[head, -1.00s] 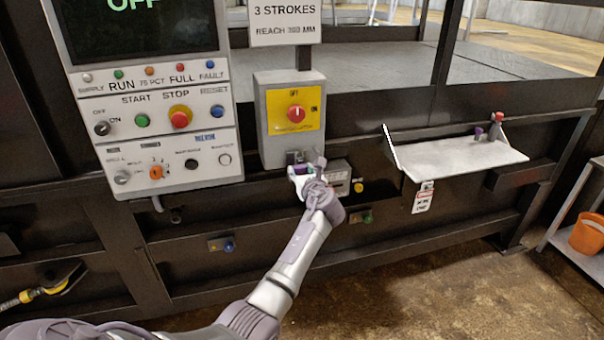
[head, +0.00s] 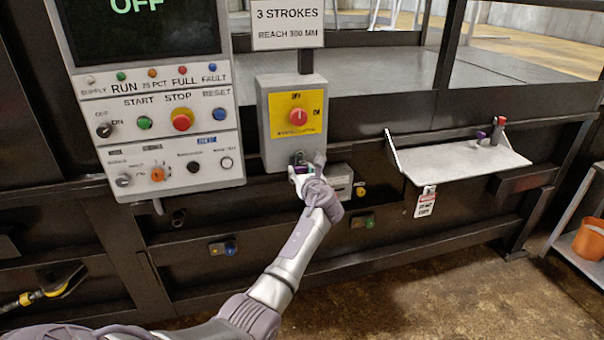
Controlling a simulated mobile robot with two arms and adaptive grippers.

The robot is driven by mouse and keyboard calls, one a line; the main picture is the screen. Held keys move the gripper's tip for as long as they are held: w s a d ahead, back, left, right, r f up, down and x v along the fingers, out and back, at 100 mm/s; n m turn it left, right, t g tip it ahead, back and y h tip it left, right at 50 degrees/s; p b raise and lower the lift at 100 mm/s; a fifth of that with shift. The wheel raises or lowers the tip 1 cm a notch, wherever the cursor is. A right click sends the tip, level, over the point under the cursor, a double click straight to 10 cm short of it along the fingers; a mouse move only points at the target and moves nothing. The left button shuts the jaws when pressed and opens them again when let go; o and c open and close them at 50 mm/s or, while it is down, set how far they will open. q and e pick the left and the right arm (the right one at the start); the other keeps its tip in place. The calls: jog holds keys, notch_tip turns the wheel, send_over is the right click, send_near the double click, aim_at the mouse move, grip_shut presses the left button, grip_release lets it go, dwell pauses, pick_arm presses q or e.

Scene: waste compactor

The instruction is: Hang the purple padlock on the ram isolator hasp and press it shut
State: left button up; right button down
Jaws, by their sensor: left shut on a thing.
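The ram isolator (head: 291,122) is a grey box with a yellow plate and a red knob, in the middle of the head view. Its hasp (head: 298,157) is at the box's lower edge, small and partly covered. My left gripper (head: 301,172) is at the hasp, shut on the purple padlock (head: 302,170), of which only a small purple patch shows between the fingers. I cannot tell whether the shackle is through the hasp or closed. My right gripper is not in view.
A control panel (head: 158,115) with buttons and a screen stands to the left. A white shelf (head: 460,162) on the right holds a small purple item (head: 481,135) and a red-topped one (head: 500,124). A small grey box (head: 340,182) sits just right of my gripper.

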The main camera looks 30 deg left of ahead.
pick_arm(q)
jog(key=shift+f, duration=0.2)
dwell(0.6)
jog(key=o, duration=1.1)
jog(key=shift+c, duration=0.4)
